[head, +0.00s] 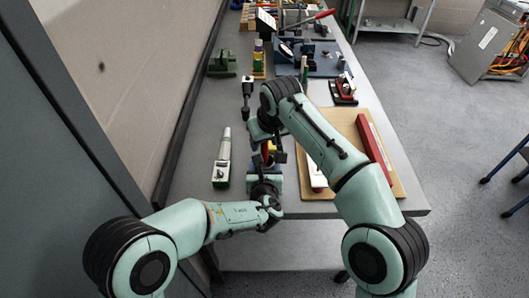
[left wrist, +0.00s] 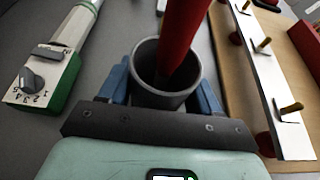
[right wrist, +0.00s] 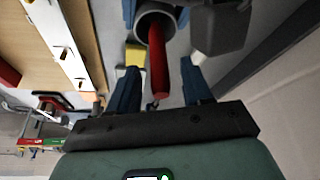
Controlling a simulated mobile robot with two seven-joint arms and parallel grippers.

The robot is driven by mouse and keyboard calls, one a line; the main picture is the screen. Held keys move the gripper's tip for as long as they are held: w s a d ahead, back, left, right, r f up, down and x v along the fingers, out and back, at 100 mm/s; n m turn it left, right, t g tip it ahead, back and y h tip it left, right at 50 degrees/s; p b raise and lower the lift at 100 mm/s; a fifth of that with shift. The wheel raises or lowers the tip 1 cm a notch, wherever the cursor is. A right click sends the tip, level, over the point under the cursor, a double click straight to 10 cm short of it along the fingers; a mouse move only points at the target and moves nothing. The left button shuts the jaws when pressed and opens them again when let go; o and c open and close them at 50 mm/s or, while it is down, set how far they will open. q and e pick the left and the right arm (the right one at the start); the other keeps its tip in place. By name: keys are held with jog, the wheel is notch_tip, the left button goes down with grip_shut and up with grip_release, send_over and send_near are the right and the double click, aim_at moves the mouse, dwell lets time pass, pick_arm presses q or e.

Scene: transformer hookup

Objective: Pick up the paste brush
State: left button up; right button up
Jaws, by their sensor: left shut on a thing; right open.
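The paste brush shows as a red handle (left wrist: 184,40) standing up out of a grey round cup (left wrist: 160,99) in the left wrist view. My left gripper (left wrist: 162,84) is shut on the cup, with a blue finger on each side. In the right wrist view the red handle (right wrist: 158,62) reaches out of the cup (right wrist: 146,22) towards my right gripper (right wrist: 160,84). My right gripper is open, and the handle shows between its blue fingers, nearer the left one. The brush's lower end is hidden in the cup. In the head view the arms partly cover both.
A grey-and-green device with a numbered dial (head: 222,168) lies left of the cup. A wooden board (head: 350,118) with a red bar (head: 373,150) lies to the right. Several tools and blocks stand farther back. The wall borders the table's left side.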

jog(key=shift+x, duration=1.1)
grip_shut()
jog(key=shift+r, duration=0.1)
jog(key=shift+r, duration=3.35)
jog(key=d, duration=1.8)
pick_arm(q)
jog(key=o, duration=1.3)
jog(key=shift+c, duration=0.2)
